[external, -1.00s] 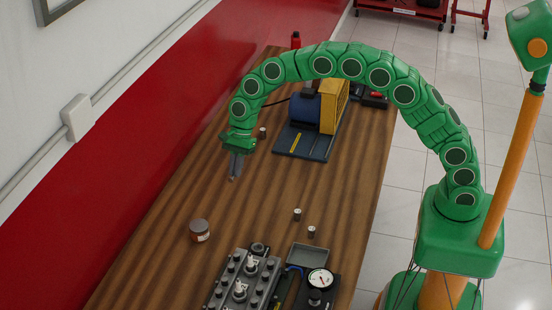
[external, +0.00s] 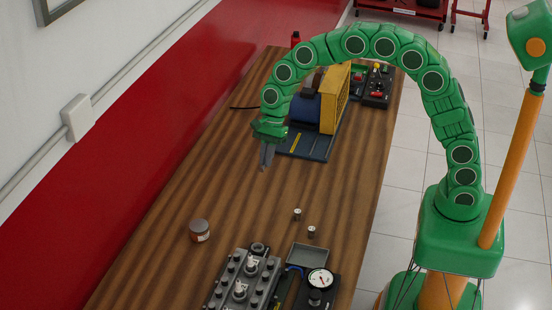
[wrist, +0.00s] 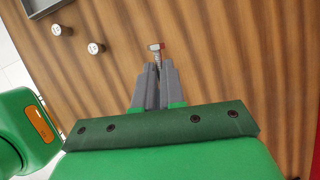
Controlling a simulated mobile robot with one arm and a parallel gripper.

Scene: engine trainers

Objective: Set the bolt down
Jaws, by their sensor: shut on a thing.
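My gripper (external: 265,166) is above the middle of the wooden bench, pointing down. In the wrist view, its grey fingers (wrist: 155,78) are shut on a small silver bolt (wrist: 156,51). The bolt's head sticks out beyond the fingertips, with a short piece of shank showing and the rest hidden between the fingers. In the external view, the bolt is too small to make out. I cannot tell the exact height of the bolt above the wood.
Two small white-topped cylinders (external: 297,214) (external: 311,231) stand near a grey tray (external: 307,256). An engine head (external: 243,280), a gauge (external: 320,280) and a brown jar (external: 199,231) are at the near end. A blue-and-yellow machine (external: 318,105) stands behind my gripper. Bare wood lies between.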

